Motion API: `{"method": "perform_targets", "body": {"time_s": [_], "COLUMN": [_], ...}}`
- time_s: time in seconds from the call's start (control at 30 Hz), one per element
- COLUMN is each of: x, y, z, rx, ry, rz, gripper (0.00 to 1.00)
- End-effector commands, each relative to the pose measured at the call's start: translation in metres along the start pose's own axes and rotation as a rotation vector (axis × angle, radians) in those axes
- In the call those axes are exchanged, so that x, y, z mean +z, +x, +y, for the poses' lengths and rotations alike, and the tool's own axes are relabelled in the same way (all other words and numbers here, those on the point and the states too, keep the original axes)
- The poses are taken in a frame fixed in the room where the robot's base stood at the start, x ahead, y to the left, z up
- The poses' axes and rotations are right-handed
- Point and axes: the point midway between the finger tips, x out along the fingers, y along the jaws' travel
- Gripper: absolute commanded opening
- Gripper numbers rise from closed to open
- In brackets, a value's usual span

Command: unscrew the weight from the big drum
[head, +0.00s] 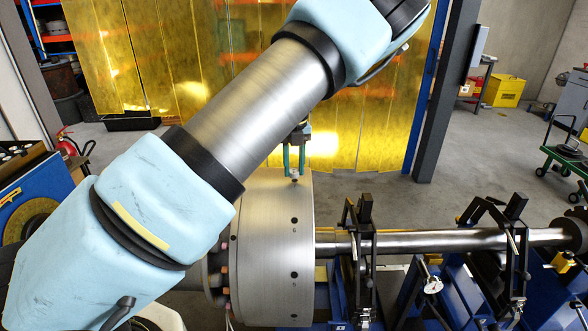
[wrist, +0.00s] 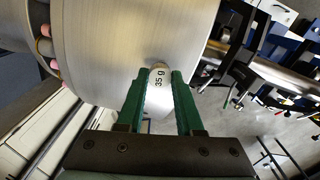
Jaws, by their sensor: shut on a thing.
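The big drum (head: 265,260) is a wide grey metal cylinder on a horizontal shaft, with a row of dark holes along its rim. It also fills the upper middle of the wrist view (wrist: 110,45). The weight (wrist: 158,76) is a small metal piece marked "35 g", seated against the drum's surface. My gripper (wrist: 158,90) has its green fingers on both sides of the weight and is shut on it. In the head view my gripper (head: 294,165) is at the top of the drum, partly behind my arm.
The shaft (head: 440,242) runs right from the drum through black bearing stands (head: 365,240) on blue supports. Yellow translucent curtains (head: 180,60) hang behind. A dark post (head: 445,90) stands right of them. A blue cabinet (head: 40,190) is at left. Grey floor lies open behind the shaft.

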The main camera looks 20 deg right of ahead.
Motion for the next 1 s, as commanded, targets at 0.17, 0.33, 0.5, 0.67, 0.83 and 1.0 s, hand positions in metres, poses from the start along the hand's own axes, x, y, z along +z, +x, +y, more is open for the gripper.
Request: {"method": "perform_targets", "body": {"time_s": [0.17, 0.33, 0.5, 0.67, 0.83, 1.0], "x": [0.001, 0.000, 0.000, 0.000, 0.000, 0.000], "y": [-0.006, -0.009, -0.023, -0.039, -0.053, -0.058], "z": [0.000, 0.000, -0.001, 0.000, 0.000, 0.000], "rx": [0.000, 0.000, 0.000, -0.001, -0.001, -0.001], "ry": [0.000, 0.001, 0.002, 0.001, 0.001, 0.001], "rz": [-0.002, -0.002, -0.003, -0.002, -0.002, -0.002], "gripper": [0.00, 0.00, 0.00, 0.00, 0.00, 0.00]}}
